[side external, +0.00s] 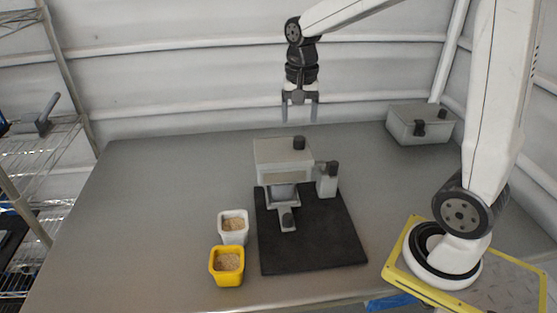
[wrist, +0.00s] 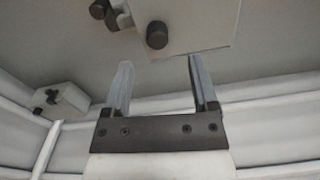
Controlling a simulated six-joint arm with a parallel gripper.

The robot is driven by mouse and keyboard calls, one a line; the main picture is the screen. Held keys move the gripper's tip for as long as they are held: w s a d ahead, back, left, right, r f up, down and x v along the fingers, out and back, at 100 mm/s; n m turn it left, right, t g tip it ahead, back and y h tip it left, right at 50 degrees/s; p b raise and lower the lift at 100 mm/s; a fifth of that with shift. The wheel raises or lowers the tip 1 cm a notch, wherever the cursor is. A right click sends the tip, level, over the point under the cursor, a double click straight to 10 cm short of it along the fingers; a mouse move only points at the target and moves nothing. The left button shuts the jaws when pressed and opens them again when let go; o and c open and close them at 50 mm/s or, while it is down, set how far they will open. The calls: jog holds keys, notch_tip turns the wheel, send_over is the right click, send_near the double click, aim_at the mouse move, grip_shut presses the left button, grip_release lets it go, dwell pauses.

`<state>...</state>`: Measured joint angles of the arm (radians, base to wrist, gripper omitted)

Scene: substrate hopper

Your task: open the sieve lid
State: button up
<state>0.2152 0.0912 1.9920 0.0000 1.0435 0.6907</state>
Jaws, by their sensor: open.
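The grey hopper (side external: 281,172) stands on a black base plate (side external: 335,243) in the side external view. Its flat grey lid (side external: 270,149) lies shut on top, with a black knob (side external: 299,143) near its right back corner. In the wrist view the lid (wrist: 205,22) and the black knob (wrist: 157,35) are at the top, beyond the fingertips. My gripper (side external: 299,118) points down above and behind the hopper, apart from the lid. It is open and empty; its two fingers (wrist: 158,62) are spread wide in the wrist view.
A white cup (side external: 233,238) and a yellow cup (side external: 227,279), both holding grainy material, stand left of the base plate. A grey box (side external: 419,124) with a black latch sits at the back right. A small grey post (side external: 327,182) stands right of the hopper. The table's left side is clear.

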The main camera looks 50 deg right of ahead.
aim_at(299, 137)
jog(key=shift+w+d+r+m, duration=0.1)
jog(key=shift+d+r+m, duration=0.3)
jog(key=shift+m, duration=0.3)
jog(key=shift+f, duration=0.1)
jog(key=shift+f, duration=3.85)
grip_shut()
